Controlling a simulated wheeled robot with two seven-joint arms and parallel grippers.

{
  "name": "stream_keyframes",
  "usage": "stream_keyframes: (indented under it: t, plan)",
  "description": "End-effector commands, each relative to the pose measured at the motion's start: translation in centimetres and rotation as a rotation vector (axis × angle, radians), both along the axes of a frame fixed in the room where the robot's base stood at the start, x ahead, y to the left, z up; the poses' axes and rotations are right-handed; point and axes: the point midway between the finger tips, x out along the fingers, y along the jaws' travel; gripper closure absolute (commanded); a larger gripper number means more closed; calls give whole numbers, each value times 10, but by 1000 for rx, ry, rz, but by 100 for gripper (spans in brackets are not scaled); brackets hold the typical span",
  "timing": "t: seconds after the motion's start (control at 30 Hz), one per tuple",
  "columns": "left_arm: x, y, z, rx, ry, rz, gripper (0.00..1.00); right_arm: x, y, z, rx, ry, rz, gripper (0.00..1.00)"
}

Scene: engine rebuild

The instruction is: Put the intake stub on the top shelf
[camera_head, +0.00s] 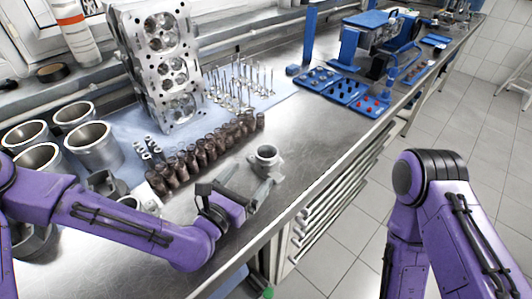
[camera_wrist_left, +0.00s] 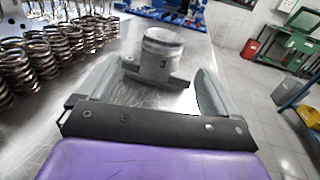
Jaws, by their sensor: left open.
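The intake stub (camera_head: 267,157) is a short grey metal cylinder with a flange at its base. It stands upright on the steel workbench, near the front edge. In the left wrist view the stub (camera_wrist_left: 161,52) shows a dark "3" on its side. My left gripper (camera_head: 256,178) is open, low over the bench at the near side of the stub. In the wrist view its fingers (camera_wrist_left: 158,84) flank the stub's flange, with a gap on both sides. I cannot make out the top shelf. My right arm shows at the right; its gripper is out of view.
Several brown springs (camera_head: 205,152) stand left of the stub, with valves (camera_head: 240,80) and a cylinder head (camera_head: 160,70) behind. Cylinder liners (camera_head: 92,144) stand at the left. Blue trays (camera_head: 345,91) lie farther along. The bench right of the stub is clear.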

Motion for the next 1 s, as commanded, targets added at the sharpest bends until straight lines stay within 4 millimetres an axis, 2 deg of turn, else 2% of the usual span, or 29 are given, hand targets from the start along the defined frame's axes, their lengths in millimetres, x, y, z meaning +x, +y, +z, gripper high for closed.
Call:
stream_keyframes:
  t: [0.43, 0.6, 0.7, 0.9, 0.93, 1.0]
  plan:
    - [54, -34, 2, 2, -1, -4, 7, 0, 0, 21, 1, 1, 0, 33]
    - [81, -49, 2, 2, -1, -2, 7, 0, 0, 31, 1, 1, 0, 33]
    - [89, -53, 1, 0, 0, 0, 7, 0, 0, 33, 1, 1, 0, 33]
    - [91, -54, 0, 0, 0, 0, 7, 0, 0, 32, 1, 1, 0, 33]
    - [91, -54, 0, 0, 0, 0, 11, 0, 0, 32, 1, 1, 0, 33]
    - [91, -54, 0, 0, 0, 0, 34, 0, 0, 32, 1, 1, 0, 33]
